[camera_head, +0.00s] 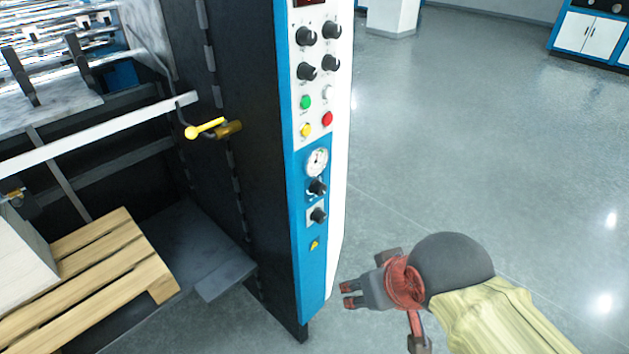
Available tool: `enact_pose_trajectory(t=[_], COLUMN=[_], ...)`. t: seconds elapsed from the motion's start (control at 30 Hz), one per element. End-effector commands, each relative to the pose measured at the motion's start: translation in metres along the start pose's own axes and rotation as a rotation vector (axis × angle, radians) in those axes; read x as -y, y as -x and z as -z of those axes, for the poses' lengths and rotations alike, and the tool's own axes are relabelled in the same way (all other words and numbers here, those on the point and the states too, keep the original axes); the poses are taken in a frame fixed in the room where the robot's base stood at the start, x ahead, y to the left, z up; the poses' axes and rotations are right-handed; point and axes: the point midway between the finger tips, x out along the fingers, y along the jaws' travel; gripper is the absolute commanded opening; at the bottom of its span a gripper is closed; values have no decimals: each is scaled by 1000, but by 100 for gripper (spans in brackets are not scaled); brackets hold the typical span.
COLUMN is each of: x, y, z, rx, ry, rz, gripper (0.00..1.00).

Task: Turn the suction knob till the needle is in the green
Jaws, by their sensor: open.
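A round white gauge (317,162) sits on the blue lower part of the machine's control panel. Its needle is too small to read, and I cannot make out a green zone. A black knob (317,188) is right below the gauge, and another black knob (318,216) is below that one. I cannot tell from any label which is the suction knob. My gripper (349,295) is open and empty, low and to the right of the panel, apart from both knobs. It points left toward the panel's lower edge.
Several black knobs (307,36) and coloured buttons, including a red one (327,118), fill the white upper panel. A yellow-handled lever (205,129) juts out left of the panel. A wooden pallet (90,262) lies at lower left. The grey floor (470,130) at right is clear.

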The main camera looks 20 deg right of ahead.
Motion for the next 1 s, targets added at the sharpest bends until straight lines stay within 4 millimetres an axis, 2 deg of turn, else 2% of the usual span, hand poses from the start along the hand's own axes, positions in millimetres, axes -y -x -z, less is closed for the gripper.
enact_pose_trajectory(t=[0.87,1.0], x=[0,0], y=[1,6], z=[1,4], rx=[-2,-1], ry=[0,0], rz=[0,0], gripper=[46,46])
